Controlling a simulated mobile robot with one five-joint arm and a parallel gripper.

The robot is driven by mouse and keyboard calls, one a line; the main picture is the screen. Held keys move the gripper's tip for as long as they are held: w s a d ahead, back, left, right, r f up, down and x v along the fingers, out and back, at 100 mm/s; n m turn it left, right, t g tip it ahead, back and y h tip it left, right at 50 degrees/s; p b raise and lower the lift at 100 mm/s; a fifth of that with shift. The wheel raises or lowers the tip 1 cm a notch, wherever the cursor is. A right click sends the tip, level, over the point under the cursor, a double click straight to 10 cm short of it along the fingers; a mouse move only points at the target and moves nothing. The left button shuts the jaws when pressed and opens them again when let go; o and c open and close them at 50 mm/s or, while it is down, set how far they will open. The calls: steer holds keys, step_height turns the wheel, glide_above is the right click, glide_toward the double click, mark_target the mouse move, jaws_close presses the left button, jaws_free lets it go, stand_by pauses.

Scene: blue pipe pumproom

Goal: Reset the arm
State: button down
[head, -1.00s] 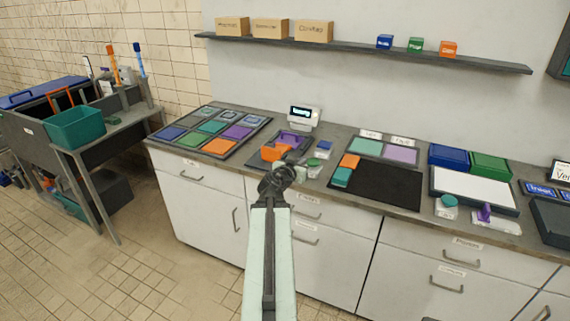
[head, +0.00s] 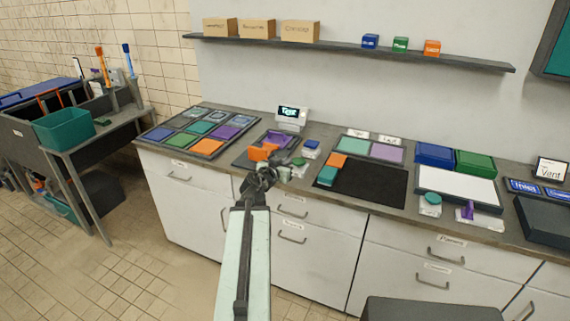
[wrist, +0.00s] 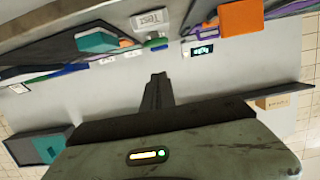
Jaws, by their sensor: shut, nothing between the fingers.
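My arm reaches up from the bottom of the head view, and my gripper (head: 264,172) is at the front edge of the counter (head: 225,170). It overlaps the purple tray (head: 278,139) and the orange block (head: 263,152) in the picture; I cannot tell whether it touches anything there. In the wrist view my gripper (wrist: 157,84) shows as a narrow dark shape with its fingers together and nothing held. The wrist view is tilted and shows the orange block (wrist: 240,18), a teal block (wrist: 97,41) and a small display (wrist: 203,50).
The counter holds a colour-patch board (head: 197,132), a black mat (head: 365,185), a white board (head: 455,187) and blue and green bins. A shelf (head: 350,52) with boxes runs above. A side table with a teal bin (head: 64,128) stands left. A dark box-like shape (head: 430,309) shows at lower right.

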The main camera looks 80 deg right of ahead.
steer(key=w+a+r+n+t+p, duration=0.1)
steer(key=w+a+n+t, duration=0.2)
steer(key=w, duration=1.1)
steer(key=w+a+r+n+t+p, duration=0.1)
steer(key=w+a+t, duration=0.3)
steer(key=w, duration=1)
steer(key=w+a+f+n+t+y+p, duration=0.2)
steer(key=w+a+n+t+y, duration=0.15)
steer(key=w+a, duration=1.8)
steer(key=w+a+f+n+y, duration=0.2)
steer(key=w+a, duration=0.1)
steer(key=a, duration=0.6)
steer(key=w+a+f+n+y+p, duration=0.1)
steer(key=w+a+f, duration=0.15)
steer(key=a, duration=0.55)
steer(key=w+a+f+n+y, duration=0.2)
steer(key=w+a, duration=0.2)
steer(key=a, duration=0.5)
steer(key=s+a+f+n+g+y, duration=0.1)
steer(key=s+a+f+n+y, duration=0.1)
steer(key=a, duration=0.5)
steer(key=s+a+f+n+g+y, duration=0.1)
steer(key=a+g, duration=0.1)
steer(key=a, duration=0.5)
steer(key=s+a+f+n+g+y, duration=0.3)
steer(key=s+a+n+g, duration=0.1)
steer(key=s, duration=0.5)
steer(key=shift+a+n+p, duration=0.35)
steer(key=shift+a+n, duration=0.3)
steer(key=shift+a, duration=0.35)
